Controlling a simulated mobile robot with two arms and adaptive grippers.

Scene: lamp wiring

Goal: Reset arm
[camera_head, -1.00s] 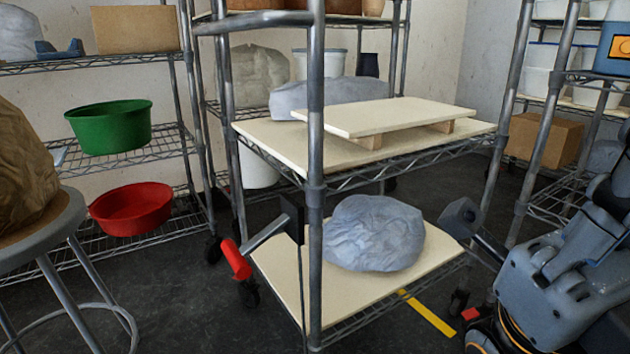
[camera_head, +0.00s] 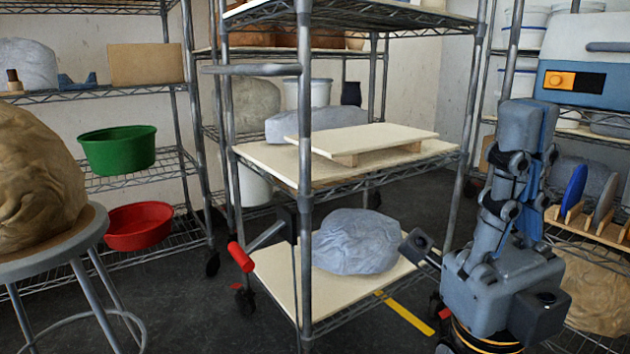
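My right gripper (camera_head: 528,128) stands at the right side, pointing up, in front of the right shelf rack. Its grey-blue housing is low and its jointed fingers rise above. The fingers overlap from this angle, so their gap does not show. I see nothing clearly held in it. My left gripper is not in view.
A wire cart with pale boards (camera_head: 385,140) and a grey wrapped lump (camera_head: 357,241) stands in the middle. A stool (camera_head: 62,245) with a brown lump is at left, before green (camera_head: 118,151) and red (camera_head: 140,227) basins. A blue-grey appliance (camera_head: 580,75) is at upper right.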

